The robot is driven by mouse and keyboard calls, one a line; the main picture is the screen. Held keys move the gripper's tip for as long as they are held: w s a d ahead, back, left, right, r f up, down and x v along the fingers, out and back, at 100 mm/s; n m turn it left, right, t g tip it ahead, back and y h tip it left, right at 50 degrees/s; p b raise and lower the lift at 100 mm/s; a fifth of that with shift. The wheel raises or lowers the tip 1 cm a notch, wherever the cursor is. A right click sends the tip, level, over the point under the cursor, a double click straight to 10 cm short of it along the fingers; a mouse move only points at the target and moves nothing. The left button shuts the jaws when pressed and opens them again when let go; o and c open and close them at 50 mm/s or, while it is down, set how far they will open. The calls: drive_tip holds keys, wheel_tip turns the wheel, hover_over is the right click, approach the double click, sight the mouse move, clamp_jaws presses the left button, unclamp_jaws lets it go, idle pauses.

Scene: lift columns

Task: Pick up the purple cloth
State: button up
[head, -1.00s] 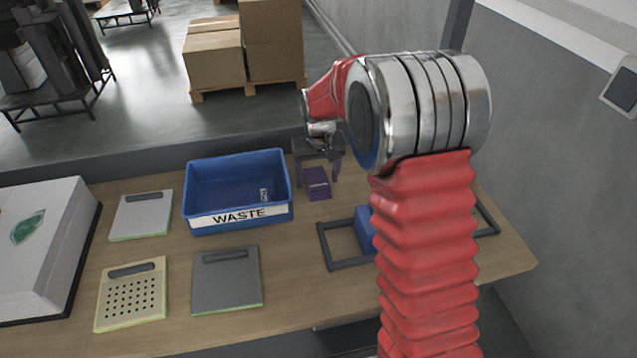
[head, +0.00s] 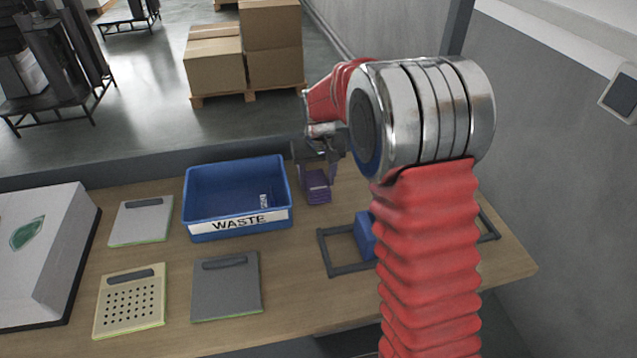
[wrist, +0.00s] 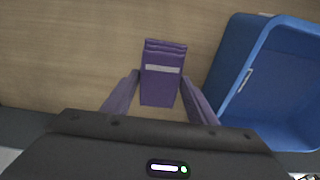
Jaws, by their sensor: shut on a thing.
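The purple cloth (head: 317,186) is a folded block with a pale band, on the wooden table just right of the blue bin. It also shows in the wrist view (wrist: 162,86), between the two purple-grey fingers. My gripper (head: 319,178) points down over the cloth, and its fingers are shut on the cloth's sides; in the wrist view my gripper (wrist: 160,92) reaches along the near half of it. I cannot tell whether the cloth's underside touches the table.
The blue bin (head: 240,222) labelled WASTE stands close left of the cloth. A dark frame (head: 345,270) with a blue block (head: 365,236) lies to the right, partly hidden by my arm. Several flat boards and a white box (head: 38,250) lie left on the table (head: 295,290).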

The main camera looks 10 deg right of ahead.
sight(317, 183)
wheel_tip(317, 183, up, 9)
drive_tip(key=shift+f, duration=0.15)
idle(0.5)
drive_tip(key=o, duration=0.5)
drive_tip(key=c, duration=0.4)
drive_tip(key=shift+s, duration=0.1)
